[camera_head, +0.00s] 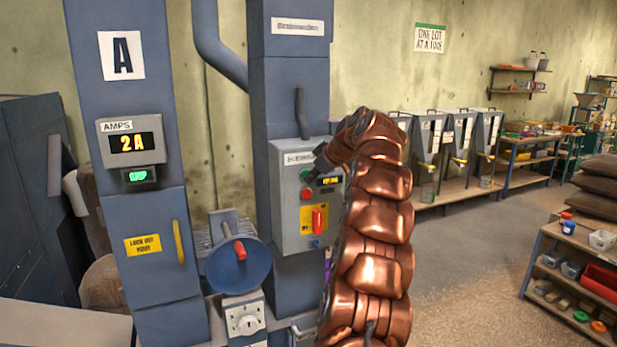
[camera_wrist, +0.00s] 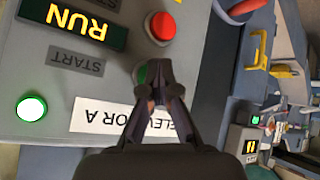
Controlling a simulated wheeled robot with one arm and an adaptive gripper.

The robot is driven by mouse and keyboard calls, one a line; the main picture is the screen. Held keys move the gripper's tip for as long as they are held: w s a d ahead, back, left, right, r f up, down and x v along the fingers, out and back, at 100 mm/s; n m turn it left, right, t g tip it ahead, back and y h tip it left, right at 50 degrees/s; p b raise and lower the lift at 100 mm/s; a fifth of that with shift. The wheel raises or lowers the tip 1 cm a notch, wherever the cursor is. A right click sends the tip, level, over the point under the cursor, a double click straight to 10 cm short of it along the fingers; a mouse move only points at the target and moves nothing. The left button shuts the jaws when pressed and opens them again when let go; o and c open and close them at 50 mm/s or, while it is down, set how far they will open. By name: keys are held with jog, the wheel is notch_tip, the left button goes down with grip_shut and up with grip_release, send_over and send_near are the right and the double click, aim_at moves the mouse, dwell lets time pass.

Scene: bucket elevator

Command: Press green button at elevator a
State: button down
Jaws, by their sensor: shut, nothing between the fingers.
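A grey control box (camera_head: 291,232) is fixed to the blue column in the head view. In the wrist view its panel (camera_wrist: 30,75) is upside down, with a label (camera_wrist: 95,117) partly reading "ELEVATOR A". The green button (camera_wrist: 141,74) is mostly hidden behind my fingertips, by a "START" label. It also shows in the head view (camera_head: 305,174). My gripper (camera_wrist: 158,72) is shut and empty, its tips at the green button; whether they touch it I cannot tell. The "RUN" display (camera_wrist: 75,24) is lit amber, and a round lamp (camera_wrist: 31,109) glows green.
A red button (camera_wrist: 161,28) sits close beside the green one. Below on the box is a red switch on a yellow plate (camera_head: 317,220). A blue wheel (camera_head: 238,266) stands left of the box. The "AMPS" display (camera_head: 133,143) reads "2A".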

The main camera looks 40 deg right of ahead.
jog(key=shift+s+a+b, duration=0.35)
jog(key=shift+s+b, duration=0.5)
jog(key=shift+b, duration=0.2)
jog(key=s+b, duration=0.1)
jog(key=s+a+b, duration=0.1)
jog(key=s+b, duration=0.2)
jog(key=shift+s+a, duration=0.3)
jog(key=shift+s, duration=0.05)
dwell(0.7)
